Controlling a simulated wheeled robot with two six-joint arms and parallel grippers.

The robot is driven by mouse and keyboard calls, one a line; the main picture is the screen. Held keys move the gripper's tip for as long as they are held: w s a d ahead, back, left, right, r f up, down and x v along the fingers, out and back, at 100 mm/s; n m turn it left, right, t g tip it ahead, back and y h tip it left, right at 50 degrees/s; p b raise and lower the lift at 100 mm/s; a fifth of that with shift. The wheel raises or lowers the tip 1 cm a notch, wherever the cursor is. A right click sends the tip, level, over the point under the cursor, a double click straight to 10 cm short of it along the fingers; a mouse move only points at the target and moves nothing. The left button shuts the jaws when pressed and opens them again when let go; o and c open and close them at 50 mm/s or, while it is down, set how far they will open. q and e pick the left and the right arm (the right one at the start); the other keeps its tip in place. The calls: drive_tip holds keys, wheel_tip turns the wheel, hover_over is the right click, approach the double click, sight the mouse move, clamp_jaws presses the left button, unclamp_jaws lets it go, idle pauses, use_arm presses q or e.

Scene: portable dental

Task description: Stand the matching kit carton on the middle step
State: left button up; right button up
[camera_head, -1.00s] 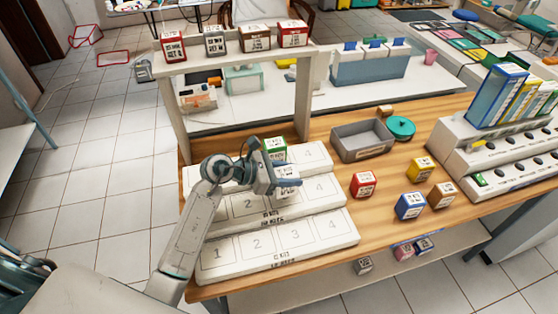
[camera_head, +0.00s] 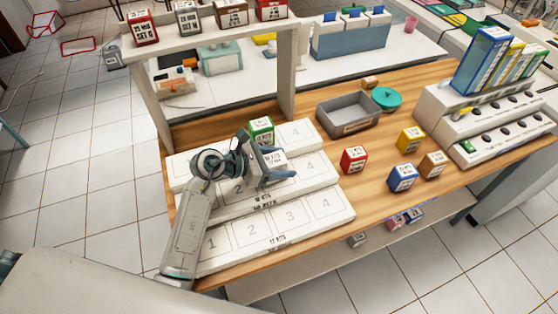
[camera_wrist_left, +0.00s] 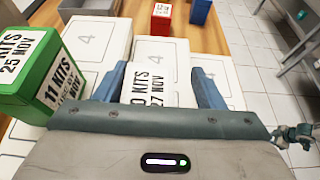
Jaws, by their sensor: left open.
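A white three-step stand (camera_head: 330,221) with numbered slots sits at the table's left end. A white carton (camera_head: 277,162) stands on the middle step around slot 3, partly hidden by my gripper. Its label in the left wrist view (camera_wrist_left: 154,86) reads "KITS 27 NOV", with the first figures cut off. My left gripper (camera_head: 277,168) is open, with one finger on each side of this carton; contact cannot be told. A green carton (camera_head: 262,131) stands on the back step; it also shows at left in the wrist view (camera_wrist_left: 30,80).
Red (camera_head: 353,160), blue (camera_head: 401,178), yellow (camera_head: 410,139) and brown (camera_head: 432,165) cartons stand on the table to the right. A grey bin (camera_head: 350,128) and teal disc (camera_head: 386,98) lie behind them. A raised shelf (camera_head: 200,43) holding several cartons stands behind the steps.

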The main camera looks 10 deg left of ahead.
use_arm(q)
drive_tip(key=shift+w+a+f, duration=0.1)
drive_tip(key=shift+a, duration=0.3)
drive_tip(key=shift+s+a+b, duration=0.2)
drive_tip(key=shift+a+b, duration=0.1)
drive_tip(key=shift+b, duration=0.05)
drive_tip(key=b+v, duration=0.3)
drive_tip(key=v, duration=0.8)
drive_tip(key=shift+d+b, duration=0.2)
drive_tip(key=shift+b, duration=0.15)
drive_tip(key=shift+s, duration=0.1)
